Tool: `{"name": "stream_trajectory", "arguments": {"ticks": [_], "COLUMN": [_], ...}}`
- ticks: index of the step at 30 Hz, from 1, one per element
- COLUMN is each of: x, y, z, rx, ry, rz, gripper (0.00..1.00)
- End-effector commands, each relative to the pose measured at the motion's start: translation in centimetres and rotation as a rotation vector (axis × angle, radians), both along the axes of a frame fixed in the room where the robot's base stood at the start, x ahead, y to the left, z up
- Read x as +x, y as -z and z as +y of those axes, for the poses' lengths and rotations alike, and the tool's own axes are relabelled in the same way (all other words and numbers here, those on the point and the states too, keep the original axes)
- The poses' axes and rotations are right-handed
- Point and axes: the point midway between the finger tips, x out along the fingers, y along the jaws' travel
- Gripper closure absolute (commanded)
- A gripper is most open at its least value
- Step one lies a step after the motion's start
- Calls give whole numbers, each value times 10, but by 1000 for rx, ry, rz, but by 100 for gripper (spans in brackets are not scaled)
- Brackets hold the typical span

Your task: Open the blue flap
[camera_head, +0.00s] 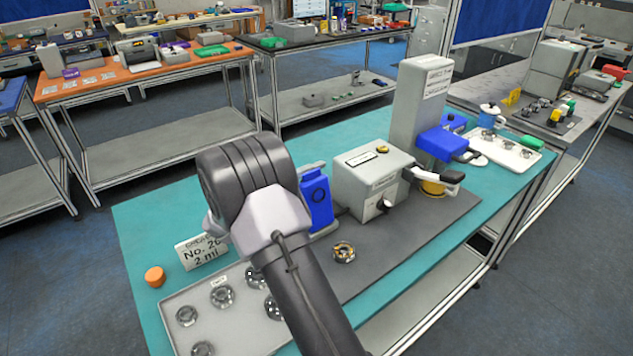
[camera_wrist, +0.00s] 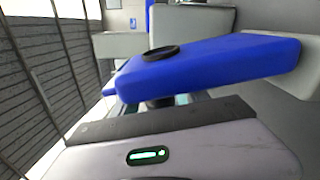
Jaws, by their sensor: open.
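A blue flap (camera_head: 317,208) with a dark ring on its face stands upright just right of my wrist in the head view. In the wrist view the blue flap (camera_wrist: 220,68) lies across the upper middle, with the black ring (camera_wrist: 160,52) on its top edge. My gripper (camera_wrist: 170,118) shows at the bottom of the wrist view as a grey body with a green light, close below the flap. Its jaws are open; the fingertips are not clearly seen. In the head view my wrist hides the gripper and part of the flap's base.
A grey box machine (camera_head: 375,182) stands right of the flap. Behind it stands a tall grey machine (camera_head: 420,100) with a blue part (camera_head: 441,145). A tray (camera_head: 175,320) of metal parts, a sign (camera_head: 201,250) and an orange cap (camera_head: 154,276) lie left. A ring part (camera_head: 344,252) lies in front.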

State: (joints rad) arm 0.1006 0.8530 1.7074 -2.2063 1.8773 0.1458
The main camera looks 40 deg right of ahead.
Motion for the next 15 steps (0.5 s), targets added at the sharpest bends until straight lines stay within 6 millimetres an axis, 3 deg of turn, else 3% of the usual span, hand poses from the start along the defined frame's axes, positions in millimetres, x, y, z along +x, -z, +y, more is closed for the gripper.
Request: {"name": "stream_trajectory", "arguments": {"ticks": [4,12,15], "x": [0,0,0], "y": [0,0,0], "z": [0,0,1], "rx": [0,0,0], "ry": [0,0,0], "rz": [0,-1,-1], "gripper": [48,100,100]}}
